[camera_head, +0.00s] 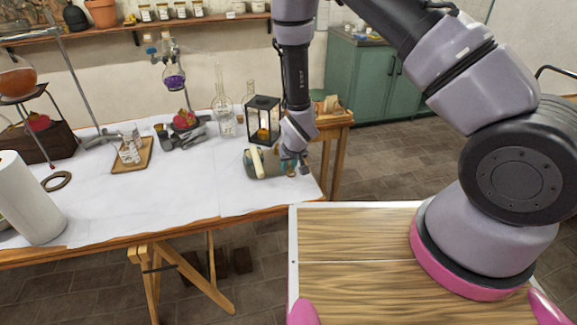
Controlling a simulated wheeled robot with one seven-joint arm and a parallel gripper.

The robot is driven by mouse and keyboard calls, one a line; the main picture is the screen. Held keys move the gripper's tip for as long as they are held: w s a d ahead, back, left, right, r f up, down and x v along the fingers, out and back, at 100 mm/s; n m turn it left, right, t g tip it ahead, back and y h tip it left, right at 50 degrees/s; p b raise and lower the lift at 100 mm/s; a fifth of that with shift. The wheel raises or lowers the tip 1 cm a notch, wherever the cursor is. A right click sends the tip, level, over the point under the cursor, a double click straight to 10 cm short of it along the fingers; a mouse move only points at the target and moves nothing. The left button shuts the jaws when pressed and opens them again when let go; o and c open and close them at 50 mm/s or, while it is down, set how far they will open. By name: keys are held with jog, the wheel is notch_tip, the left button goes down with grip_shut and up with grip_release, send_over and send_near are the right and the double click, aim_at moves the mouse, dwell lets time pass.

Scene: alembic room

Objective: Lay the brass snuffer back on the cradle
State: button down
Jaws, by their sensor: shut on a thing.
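My gripper (293,164) is over the right end of the white-covered table, beside a squat grey-green and cream object that lies on its side. It is shut on a small brass-toned piece, which I take for the brass snuffer (291,171). Only a little of it shows under the fingers, and its handle cannot be made out. I cannot pick out the cradle for certain; it may be hidden by the gripper or the object beside it. A black lantern (263,121) with an orange candle stands just behind and left of my gripper.
The grey-green and cream object (265,163) is close left of the gripper. Glass bottles (222,105) stand behind. A wooden tray (132,155) with glassware, dark tools (187,136) and a paper roll (30,198) are further left. The table's front middle is clear.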

jog(key=c, duration=0.7)
grip_release()
jog(key=shift+o, duration=0.2)
jog(key=shift+r, duration=0.1)
